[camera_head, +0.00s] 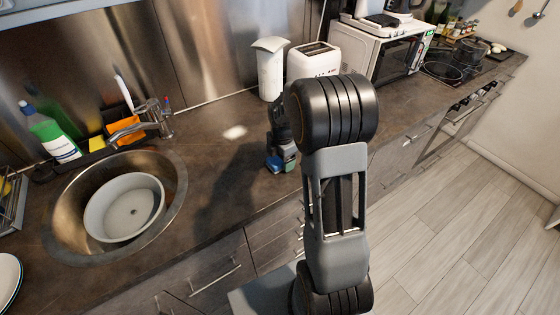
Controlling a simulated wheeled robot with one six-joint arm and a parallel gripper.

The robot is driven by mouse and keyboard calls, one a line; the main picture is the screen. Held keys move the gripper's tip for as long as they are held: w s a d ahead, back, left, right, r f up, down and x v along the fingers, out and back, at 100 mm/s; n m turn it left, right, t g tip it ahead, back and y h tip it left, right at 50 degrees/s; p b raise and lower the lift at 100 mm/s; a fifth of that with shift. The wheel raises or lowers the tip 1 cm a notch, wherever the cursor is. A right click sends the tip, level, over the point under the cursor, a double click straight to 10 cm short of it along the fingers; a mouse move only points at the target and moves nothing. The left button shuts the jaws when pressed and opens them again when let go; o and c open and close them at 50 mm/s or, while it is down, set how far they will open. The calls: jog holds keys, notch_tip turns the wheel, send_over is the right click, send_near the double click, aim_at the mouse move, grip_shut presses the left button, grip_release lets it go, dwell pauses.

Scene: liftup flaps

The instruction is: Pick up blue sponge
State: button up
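The blue sponge (272,163) shows as a small blue patch on the brown countertop, right of the sink and near the counter's front edge. My gripper (281,157) points down at the sponge, with its fingertips at or beside it. My arm covers part of the gripper. The fingers are small and dark here, so I cannot tell whether they are open or shut, or whether they touch the sponge.
A round sink (64,215) with a white bowl (110,222) in it lies left. A white toaster (314,60) and microwave (378,58) stand behind my arm. Counter between sink and gripper is clear.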

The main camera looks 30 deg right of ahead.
jog(key=c, duration=0.7)
jog(key=shift+r, duration=0.1)
jog(key=shift+r, duration=0.6)
jog(key=shift+s+a+r+b, duration=0.1)
jog(key=shift+s+r+b, duration=0.1)
jog(key=shift+s+r, duration=1.95)
jog(key=shift+s+a+r+b, duration=0.1)
jog(key=shift+s+r+b, duration=0.15)
jog(key=shift+s+r, duration=1.9)
jog(key=shift+s+a+r+b, duration=0.1)
jog(key=shift+s+r+b, duration=0.1)
jog(key=shift+s+r, duration=1.95)
jog(key=shift+s+f, duration=0.55)
jog(key=shift+f, duration=0.1)
jog(key=o, duration=0.3)
jog(key=shift+c, duration=1)
